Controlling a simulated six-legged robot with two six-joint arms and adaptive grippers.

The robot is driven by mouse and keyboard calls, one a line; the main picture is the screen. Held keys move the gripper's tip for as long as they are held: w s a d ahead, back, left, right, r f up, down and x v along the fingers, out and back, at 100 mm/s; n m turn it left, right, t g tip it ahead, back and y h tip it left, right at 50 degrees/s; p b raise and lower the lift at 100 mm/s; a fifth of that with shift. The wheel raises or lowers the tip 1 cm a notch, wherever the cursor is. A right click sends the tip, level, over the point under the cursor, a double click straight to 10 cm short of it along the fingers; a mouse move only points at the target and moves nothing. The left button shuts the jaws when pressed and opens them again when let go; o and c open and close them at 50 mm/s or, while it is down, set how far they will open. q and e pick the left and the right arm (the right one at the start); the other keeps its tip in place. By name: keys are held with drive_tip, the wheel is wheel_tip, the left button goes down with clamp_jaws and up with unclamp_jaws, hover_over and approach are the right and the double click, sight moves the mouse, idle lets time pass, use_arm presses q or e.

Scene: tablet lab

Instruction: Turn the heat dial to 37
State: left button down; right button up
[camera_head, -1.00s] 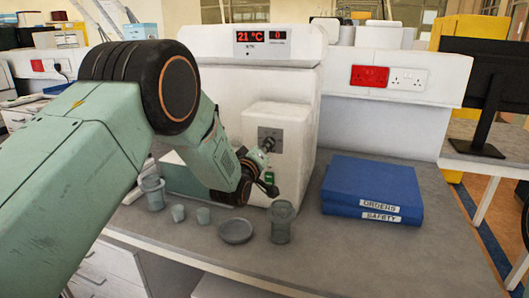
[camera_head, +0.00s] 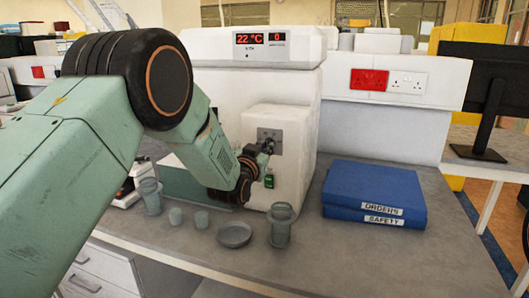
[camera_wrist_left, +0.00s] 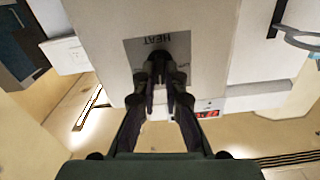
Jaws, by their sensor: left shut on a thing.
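The heat dial is a dark knob on a grey plate (camera_head: 271,140) on the front of the white machine (camera_head: 304,160). In the left wrist view the plate (camera_wrist_left: 133,52) reads HEAT, and the dial (camera_wrist_left: 165,64) sits between my fingertips. My left gripper (camera_head: 266,148) is shut on the dial; it also fills the middle of the left wrist view (camera_wrist_left: 163,82). The fingers hide part of the dial. My right gripper is not in view.
Blue binders (camera_head: 373,193) lie right of the machine. A jar (camera_head: 281,226), a shallow dish (camera_head: 234,235) and several small cups stand on the grey bench (camera_head: 330,255) in front. A monitor (camera_head: 496,95) stands far right.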

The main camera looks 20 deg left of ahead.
use_arm(q)
drive_tip(key=shift+f+m+b, duration=0.15)
drive_tip(key=shift+m+b, duration=0.05)
drive_tip(key=shift+m, duration=0.6)
drive_tip(key=shift+f+m+b, duration=0.15)
drive_tip(key=shift+m, duration=0.65)
drive_tip(key=c, duration=1.4)
unclamp_jaws()
drive_tip(key=shift+r, duration=0.15)
drive_tip(key=s, duration=1.2)
drive_tip(key=shift+a, duration=0.25)
